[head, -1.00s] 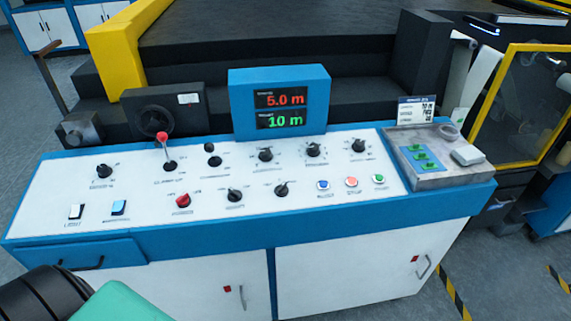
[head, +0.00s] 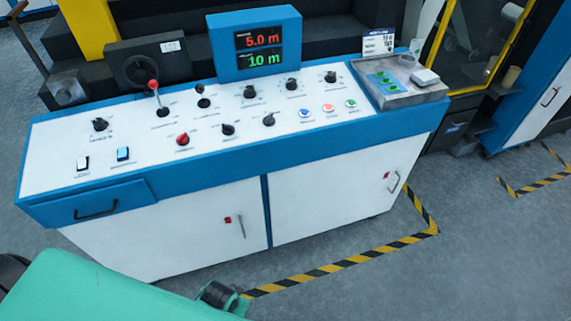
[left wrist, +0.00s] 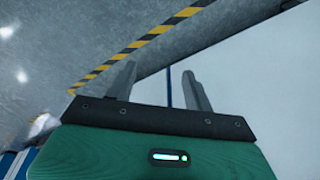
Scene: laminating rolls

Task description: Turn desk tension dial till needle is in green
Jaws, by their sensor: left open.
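The control desk (head: 60,160) has a white sloped top with several black knobs. One black dial (head: 100,124) sits alone at the top's left end; the labels are too small to read, so I cannot tell which knob is the tension dial. No needle or green band can be made out. My green left arm shows at the lower left of the head view, in front of the desk; its fingers are not visible there. In the left wrist view my left gripper (left wrist: 158,82) has its two grey fingers apart and empty, near a white panel and the floor. My right gripper is not in view.
A blue display box (head: 257,45) reads 5.0 m and 10 m. A red-knobbed lever (head: 154,88), a red knob (head: 183,139), rocker switches and coloured buttons share the top. A grey tray (head: 400,95) is at its right end. Striped tape (head: 340,265) marks open floor.

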